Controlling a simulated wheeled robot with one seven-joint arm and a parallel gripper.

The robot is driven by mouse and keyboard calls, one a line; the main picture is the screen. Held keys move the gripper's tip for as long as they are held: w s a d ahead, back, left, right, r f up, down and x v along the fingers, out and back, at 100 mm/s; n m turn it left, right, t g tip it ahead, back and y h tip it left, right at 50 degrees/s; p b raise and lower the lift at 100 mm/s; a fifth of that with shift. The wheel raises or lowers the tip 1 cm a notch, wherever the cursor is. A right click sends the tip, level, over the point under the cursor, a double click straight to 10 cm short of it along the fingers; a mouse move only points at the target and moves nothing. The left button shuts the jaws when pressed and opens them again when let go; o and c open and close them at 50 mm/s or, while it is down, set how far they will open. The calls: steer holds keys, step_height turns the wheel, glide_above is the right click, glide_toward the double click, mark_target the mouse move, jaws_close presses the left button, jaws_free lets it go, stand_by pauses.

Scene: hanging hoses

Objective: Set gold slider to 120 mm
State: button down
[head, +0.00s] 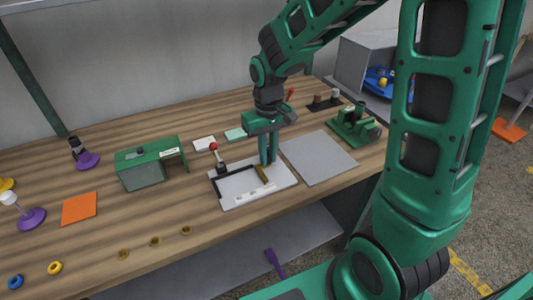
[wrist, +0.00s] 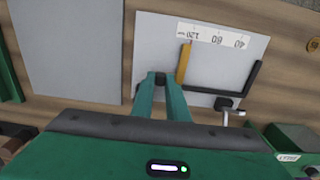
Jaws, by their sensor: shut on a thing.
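The gold slider (head: 262,174) is a narrow gold bar on a white board (head: 235,199) on the workbench. It also shows in the wrist view (wrist: 184,63), where its upper end is close to the 120 mark of the printed scale (wrist: 215,37), on the far side from 80 and 40. Its exact reading is too small to tell. My gripper (head: 268,161) reaches down at the slider's back end. In the wrist view its fingers (wrist: 161,80) are shut with a small dark part between the tips, beside the gold bar. The fingers partly hide the grip.
A red-knobbed lever (head: 214,148) stands at the board's back left edge. A grey plate (head: 318,158) lies right of the board. A green box (head: 150,162) is at the left, and a green machine (head: 355,127) at the right.

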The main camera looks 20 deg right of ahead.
steer(key=c, duration=1.7)
jaws_free()
steer(key=shift+r, duration=0.1)
step_height(320, 180, up, 11)
steer(key=shift+w+f, duration=0.1)
steer(key=shift+f, duration=0.1)
steer(key=s+d+m, duration=0.2)
steer(key=s+d, duration=0.4)
steer(key=s, duration=0.2)
steer(key=s+d+m, duration=0.2)
steer(key=s+d, duration=0.4)
steer(key=s, duration=0.2)
steer(key=s+d+f+m, duration=0.1)
steer(key=s+d+m, duration=0.2)
steer(key=s+d, duration=0.3)
steer(key=shift+s+d+f, duration=0.1)
steer(key=shift+s, duration=0.8)
